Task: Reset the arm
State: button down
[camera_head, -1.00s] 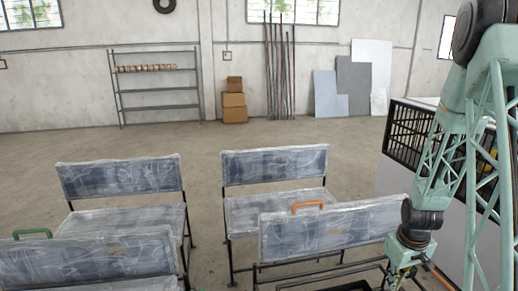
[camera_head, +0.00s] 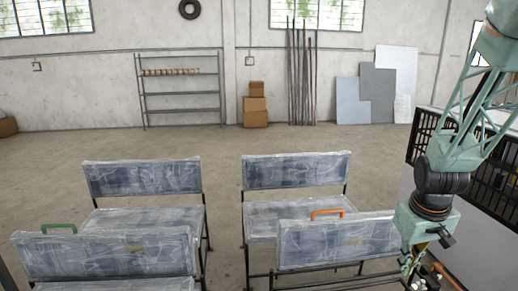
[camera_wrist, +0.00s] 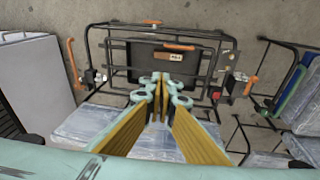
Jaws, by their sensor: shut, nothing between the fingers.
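My gripper (camera_wrist: 162,84) is shut and empty in the wrist view, its two yellow-lined fingers meeting at the tips. It hangs above a dark metal frame (camera_wrist: 112,24) with orange handles. In the head view my gripper (camera_head: 412,270) is at the lower right, beside the right end of a plastic-wrapped seat back (camera_head: 335,240). My arm reaches down from the upper right.
Several plastic-wrapped seats stand in front, including one at the back left (camera_head: 142,178) and one at the back right (camera_head: 297,169). A green handle (camera_head: 58,227) and an orange handle (camera_head: 327,213) show on the front backs. A black-grilled cabinet (camera_head: 480,170) stands right. Open floor lies behind.

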jog(key=s+a+r+t, duration=0.1)
jog(key=s+a+r, duration=0.45)
jog(key=r, duration=0.25)
jog(key=s+a+r, duration=0.5)
jog(key=a+r, duration=0.2)
jog(key=r, duration=0.2)
jog(key=s+a+r, duration=0.4)
jog(key=s+a, duration=0.1)
jog(key=s, duration=0.4)
jog(key=s+a+r+t+y, duration=0.1)
jog(key=s+a+r, duration=0.2)
jog(key=s, duration=0.7)
jog(key=shift+a+r, duration=0.4)
jog(key=shift+a, duration=0.8)
jog(key=shift+d, duration=0.1)
